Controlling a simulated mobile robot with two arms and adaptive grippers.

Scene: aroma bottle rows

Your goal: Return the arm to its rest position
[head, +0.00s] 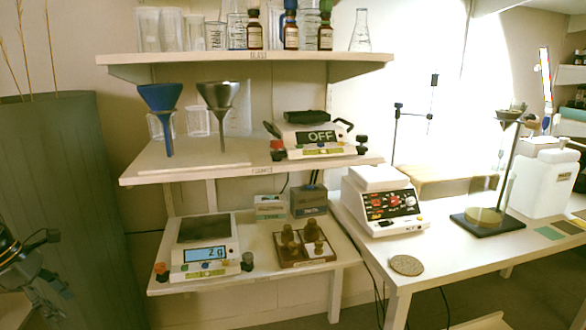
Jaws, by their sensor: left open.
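My left gripper (46,255) shows at the left edge, dark and partly cut off by the frame. It is open with nothing seen between its fingers. It is in front of the grey-green ribbed cabinet or planter, left of the shelves and apart from them. My right gripper is not in view.
The shelves (150,282) hold glassware, funnels, a hot plate marked OFF (317,137), a scale reading 2 g (205,254) and brass weights (304,243). A white table (450,246) at right holds a device (385,203) and a stand. The planter (75,170) is behind my left gripper.

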